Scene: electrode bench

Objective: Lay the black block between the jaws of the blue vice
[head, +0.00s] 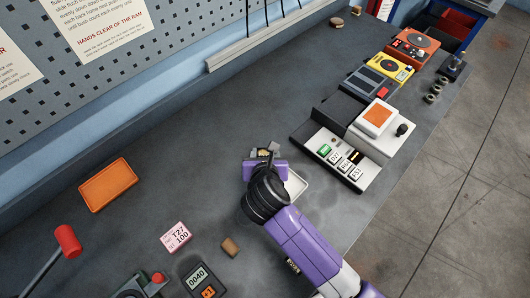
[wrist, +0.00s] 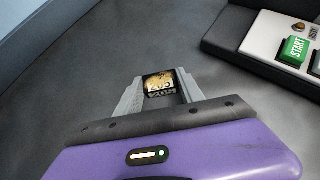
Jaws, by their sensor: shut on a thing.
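My gripper (head: 268,152) is over the middle of the bench, its grey fingers also showing in the wrist view (wrist: 161,86). It is shut on a small block (wrist: 160,83) with dark edges and a gold-coloured, numbered face. I cannot tell for sure that this is the black block. The block sits between the fingertips, and its height above the bench is unclear. In the head view my wrist hides part of the bench below. I do not see a blue vice in either view.
A white console (head: 337,160) with a green START button stands right of my gripper. A pale tray (head: 296,186) is partly hidden behind my wrist. The bench between is clear.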

